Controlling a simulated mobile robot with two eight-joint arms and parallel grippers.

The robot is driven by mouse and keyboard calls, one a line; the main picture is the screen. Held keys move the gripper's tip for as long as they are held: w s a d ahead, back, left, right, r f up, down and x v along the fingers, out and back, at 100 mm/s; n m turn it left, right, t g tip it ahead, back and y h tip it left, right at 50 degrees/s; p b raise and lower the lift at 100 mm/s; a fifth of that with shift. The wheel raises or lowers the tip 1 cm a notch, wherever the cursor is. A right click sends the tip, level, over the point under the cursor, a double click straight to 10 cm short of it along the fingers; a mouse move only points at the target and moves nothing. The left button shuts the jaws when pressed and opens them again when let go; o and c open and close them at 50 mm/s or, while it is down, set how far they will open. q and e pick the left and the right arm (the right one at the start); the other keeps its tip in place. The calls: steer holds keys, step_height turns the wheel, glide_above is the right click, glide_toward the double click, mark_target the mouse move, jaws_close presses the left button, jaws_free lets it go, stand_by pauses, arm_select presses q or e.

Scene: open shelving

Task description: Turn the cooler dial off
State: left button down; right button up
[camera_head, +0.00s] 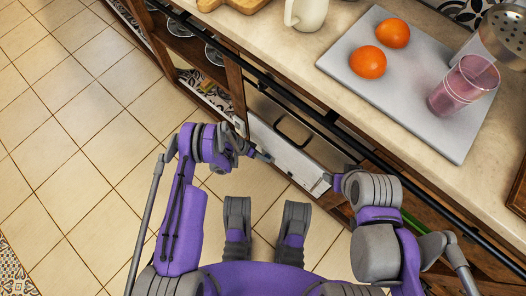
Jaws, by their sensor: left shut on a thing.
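The cooler (287,152) is a pale, flat-fronted unit with a dark handle loop, set low in the wooden shelving under the counter. My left gripper (264,157) reaches in from the left, its fingertips at the cooler's pale front. It is shut on what seems to be the cooler dial, which is too small and covered to make out. I cannot see the dial's setting. My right gripper (326,181) is at the right end of the cooler's front, partly behind its own wrist. Its opening cannot be made out.
A dark rail (330,118) runs along the counter edge above the cooler. On the counter, a grey board (400,103) holds two oranges (368,62) and a pink glass (463,86). A white jug (306,14) stands further left. The tiled floor (75,110) at left is clear.

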arm_select(q)
steer(key=c, duration=0.5)
jaws_free()
steer(key=p+v, duration=0.2)
steer(key=v, duration=0.9)
steer(key=shift+p, duration=0.3)
steer(key=shift+f, duration=0.1)
